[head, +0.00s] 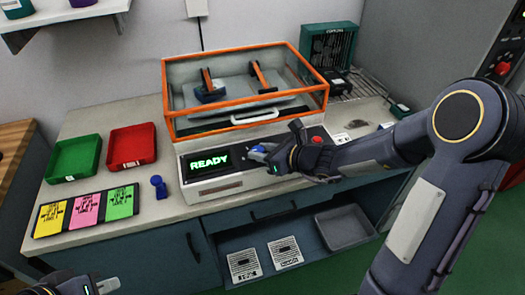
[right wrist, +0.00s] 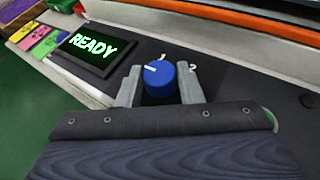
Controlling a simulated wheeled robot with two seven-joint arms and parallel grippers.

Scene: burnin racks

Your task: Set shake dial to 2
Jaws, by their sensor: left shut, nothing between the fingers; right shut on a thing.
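The blue shake dial (right wrist: 160,84) sits on the dark front panel of the machine, between the two grey fingers of my right gripper (right wrist: 158,88). The fingers are shut on its sides. A white mark on the dial's top points to the upper left, left of the printed 1; the 2 is printed further right. In the head view, my right gripper (head: 262,155) reaches the panel from the right, with a bit of blue showing at its tips. My left gripper (head: 100,287) is shut and empty at the bottom left, away from the machine.
The machine's screen (head: 208,162) reads READY. A red button (head: 317,140) is right of the dial. The orange-framed clear lid (head: 245,112) is above. Green (head: 74,158) and red (head: 132,146) trays, coloured cards (head: 86,209) and a small blue item (head: 158,187) lie left.

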